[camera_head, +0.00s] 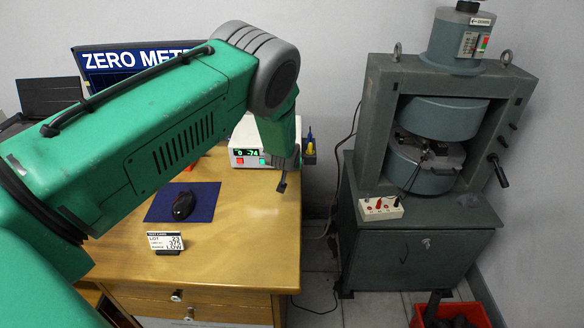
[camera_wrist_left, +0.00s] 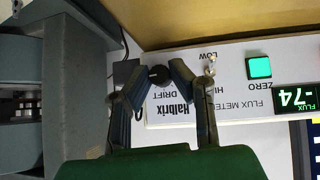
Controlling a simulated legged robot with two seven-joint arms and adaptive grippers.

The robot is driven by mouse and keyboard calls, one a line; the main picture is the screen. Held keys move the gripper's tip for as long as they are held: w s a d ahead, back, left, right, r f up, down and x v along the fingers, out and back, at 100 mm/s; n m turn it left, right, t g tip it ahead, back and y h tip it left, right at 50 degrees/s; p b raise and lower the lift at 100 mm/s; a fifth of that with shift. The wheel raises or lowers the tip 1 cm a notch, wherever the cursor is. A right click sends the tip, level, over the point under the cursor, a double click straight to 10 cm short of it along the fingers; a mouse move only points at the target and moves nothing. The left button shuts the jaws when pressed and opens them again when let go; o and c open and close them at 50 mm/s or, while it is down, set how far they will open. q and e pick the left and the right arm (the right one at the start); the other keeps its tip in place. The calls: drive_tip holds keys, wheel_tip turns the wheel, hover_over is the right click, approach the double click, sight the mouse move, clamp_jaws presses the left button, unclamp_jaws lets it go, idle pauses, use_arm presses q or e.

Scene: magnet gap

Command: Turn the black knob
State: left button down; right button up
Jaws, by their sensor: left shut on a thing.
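The black knob (camera_wrist_left: 160,76) is on the white flux meter panel (camera_wrist_left: 228,100), beside the word DRIFT, in the left wrist view. My left gripper (camera_wrist_left: 159,70) is shut on the knob, one finger on each side. In the head view my green left arm reaches across the table to the flux meter (camera_head: 240,160), and the left gripper (camera_head: 284,176) is at its right end. The knob is not clearly visible there. The meter's green display (camera_wrist_left: 297,98) reads -74. My right gripper is not in view.
A small toggle switch (camera_wrist_left: 210,66) between LOW and HI is close to the right finger. A green ZERO button (camera_wrist_left: 259,68) is farther right. The large magnet (camera_head: 375,130) stands to the right.

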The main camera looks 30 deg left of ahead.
use_arm(q)
drive_tip(key=shift+s+d+f+m+g+y+b, duration=0.15)
drive_tip(key=shift+f+m+g+y+b, duration=0.15)
drive_tip(key=shift+y+b, duration=0.2)
drive_tip(key=c, duration=1.7)
unclamp_jaws()
drive_tip(key=shift+c, duration=0.2)
